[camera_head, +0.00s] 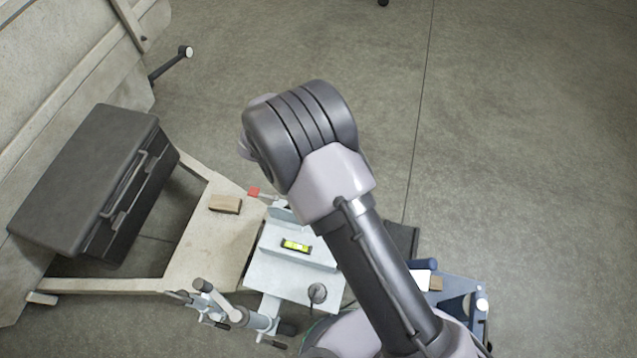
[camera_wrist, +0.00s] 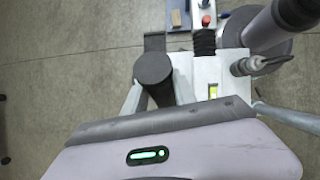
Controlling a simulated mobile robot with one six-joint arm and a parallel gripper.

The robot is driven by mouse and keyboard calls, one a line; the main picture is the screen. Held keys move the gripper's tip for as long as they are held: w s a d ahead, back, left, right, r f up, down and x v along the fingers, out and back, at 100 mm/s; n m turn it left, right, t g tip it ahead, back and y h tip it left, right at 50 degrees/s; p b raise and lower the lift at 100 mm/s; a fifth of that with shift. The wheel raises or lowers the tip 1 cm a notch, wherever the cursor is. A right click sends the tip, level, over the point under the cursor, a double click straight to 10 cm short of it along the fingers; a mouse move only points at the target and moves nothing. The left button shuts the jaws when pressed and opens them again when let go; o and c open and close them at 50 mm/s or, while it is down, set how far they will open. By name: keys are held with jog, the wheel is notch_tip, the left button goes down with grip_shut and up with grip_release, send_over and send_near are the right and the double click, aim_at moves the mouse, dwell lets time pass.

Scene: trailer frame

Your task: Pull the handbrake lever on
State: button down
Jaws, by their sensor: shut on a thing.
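The handbrake lever's dark round grip (camera_wrist: 153,68) stands in the middle of the wrist view, seen nearly end on. My gripper (camera_wrist: 158,88) is shut on it, with one pale finger on each side. In the head view my arm covers the lever and my fingers, so the lever's angle cannot be told.
A pale drawbar plate (camera_head: 270,274) carries a green spirit level (camera_head: 296,246). A dark toolbox (camera_head: 85,180) and a wood block (camera_head: 225,204) are at left. The floor at right is clear.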

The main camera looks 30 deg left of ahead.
jog(key=c, duration=1)
grip_release()
jog(key=shift+a, duration=0.1)
jog(key=p+v, duration=0.5)
jog(key=v, duration=1.2)
jog(key=shift+s+a+r, duration=0.1)
